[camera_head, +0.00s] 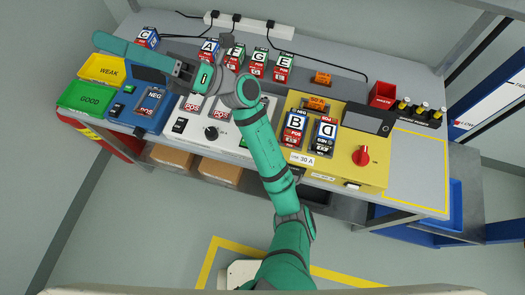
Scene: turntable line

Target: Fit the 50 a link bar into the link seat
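An orange link bar (317,102) is at the back edge of the yellow unit (374,172). Another orange link bar (322,77) lies on the bench behind it. Their ratings are too small to read surely. A label (301,159) on the yellow unit's front seems to read "USE 30 A", not 50 A. I cannot make out an empty link seat.
Battery blocks B (294,128) and D (324,132) stand in the yellow unit, beside a red knob (361,155). More lettered blocks stand along the back. Yellow (101,67) and green (84,97) trays are left; a red bin (383,94) is right. The yellow-outlined area (418,170) is clear.

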